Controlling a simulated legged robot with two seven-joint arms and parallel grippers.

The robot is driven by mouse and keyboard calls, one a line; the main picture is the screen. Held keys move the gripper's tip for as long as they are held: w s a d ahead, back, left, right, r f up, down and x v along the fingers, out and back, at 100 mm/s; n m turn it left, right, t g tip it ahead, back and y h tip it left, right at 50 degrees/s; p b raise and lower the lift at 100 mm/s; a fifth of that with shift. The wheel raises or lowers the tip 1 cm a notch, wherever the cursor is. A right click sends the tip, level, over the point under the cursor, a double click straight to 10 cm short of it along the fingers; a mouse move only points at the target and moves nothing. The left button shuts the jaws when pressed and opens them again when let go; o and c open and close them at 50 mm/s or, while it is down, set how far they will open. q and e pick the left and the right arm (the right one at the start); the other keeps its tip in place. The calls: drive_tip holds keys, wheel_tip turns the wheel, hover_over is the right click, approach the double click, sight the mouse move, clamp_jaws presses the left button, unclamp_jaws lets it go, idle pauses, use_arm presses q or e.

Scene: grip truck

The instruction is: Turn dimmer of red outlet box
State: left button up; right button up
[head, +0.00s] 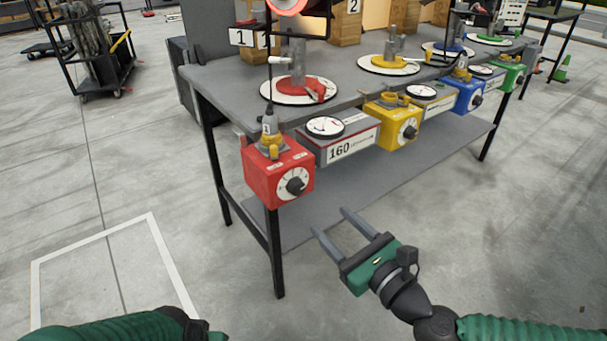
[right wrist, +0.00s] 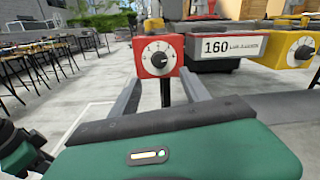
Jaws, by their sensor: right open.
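The red outlet box (head: 278,174) is fixed at the near left corner of the grey table. Its black dimmer knob (head: 295,185) sits on a white round dial on the front face. In the right wrist view the red box (right wrist: 143,70) and its dimmer knob (right wrist: 159,59) show beyond and between the fingers. My right gripper (head: 329,221) is open and empty, below and to the right of the red box, apart from it. It also shows in the right wrist view (right wrist: 160,92). My left arm is at the bottom left; its gripper's fingers are not visible.
The grey table (head: 225,85) carries a yellow outlet box (head: 394,124), a blue one (head: 464,95) and a green one (head: 510,75) farther right. A box labelled 160 (head: 345,147) is beside the red box. A lower shelf (head: 390,165) spans below. The floor in front is clear.

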sight(299, 190)
drive_tip(key=p+x, duration=0.1)
drive_tip(key=x, duration=0.4)
drive_tip(key=p+x, duration=0.1)
drive_tip(key=x, duration=0.4)
drive_tip(key=shift+w+a+f, duration=0.2)
drive_tip(key=shift+w+a, duration=0.05)
drive_tip(key=shift+w, duration=0.05)
drive_tip(key=shift+w+a+r, duration=0.15)
drive_tip(key=shift+w+a, duration=0.05)
drive_tip(key=shift+w, duration=0.05)
use_arm(q)
drive_tip(key=v, duration=0.3)
drive_tip(key=shift+w+r, duration=0.35)
drive_tip(key=shift+r, duration=0.1)
use_arm(e)
drive_tip(key=shift+c, duration=0.2)
clamp_jaws()
